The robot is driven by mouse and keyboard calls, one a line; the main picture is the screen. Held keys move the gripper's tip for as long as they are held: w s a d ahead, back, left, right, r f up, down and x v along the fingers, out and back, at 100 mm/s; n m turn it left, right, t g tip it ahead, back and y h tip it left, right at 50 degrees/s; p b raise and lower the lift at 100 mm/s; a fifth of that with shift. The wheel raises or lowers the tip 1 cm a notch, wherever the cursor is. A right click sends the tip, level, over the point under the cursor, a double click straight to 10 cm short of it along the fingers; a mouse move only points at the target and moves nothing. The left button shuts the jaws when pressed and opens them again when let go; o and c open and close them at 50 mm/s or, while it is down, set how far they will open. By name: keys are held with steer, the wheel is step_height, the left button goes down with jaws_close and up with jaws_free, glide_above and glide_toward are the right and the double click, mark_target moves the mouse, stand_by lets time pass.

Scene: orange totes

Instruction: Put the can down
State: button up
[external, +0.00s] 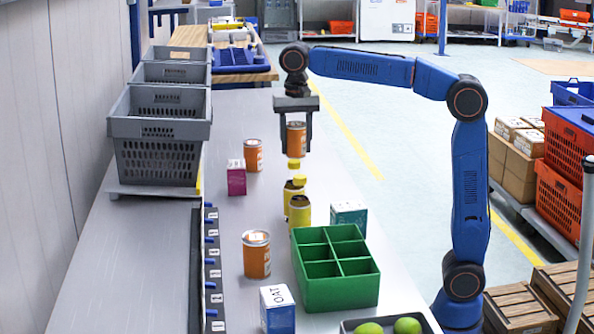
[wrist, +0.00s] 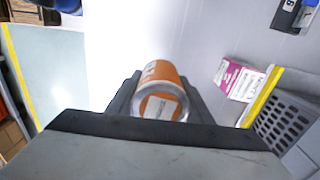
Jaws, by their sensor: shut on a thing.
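An orange can (external: 296,140) with silver ends is between the fingers of my gripper (external: 295,143), near the far part of the grey counter (external: 185,268). My gripper points down and is shut on this can. In the wrist view the can (wrist: 163,90) sits between the dark fingers, its round end towards the camera. I cannot tell whether its bottom touches the counter. Two more orange cans stand on the counter, one (external: 253,155) to the left of my gripper and one (external: 256,254) nearer the front.
Yellow bottles (external: 299,208), a pink box (external: 236,178), a teal box (external: 349,215) and an oat carton (external: 277,310) stand around a green divided crate (external: 336,290). Grey baskets (external: 158,160) line the left. Blue trays (external: 240,60) lie at the back.

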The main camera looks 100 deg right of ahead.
steer(key=w+a+n, duration=0.1)
steer(key=w+a, duration=0.4)
steer(key=a, duration=0.6)
steer(key=w+a, duration=0.5)
steer(key=a, duration=0.5)
steer(key=w+a+n, duration=0.1)
steer(key=w+a, duration=0.5)
steer(key=a, duration=0.5)
steer(key=f, duration=0.5)
steer(key=shift+s+a, duration=0.15)
steer(key=shift+s, duration=0.05)
steer(key=shift+f, duration=2.6)
steer(key=shift+f, duration=0.1)
steer(key=o, duration=1.3)
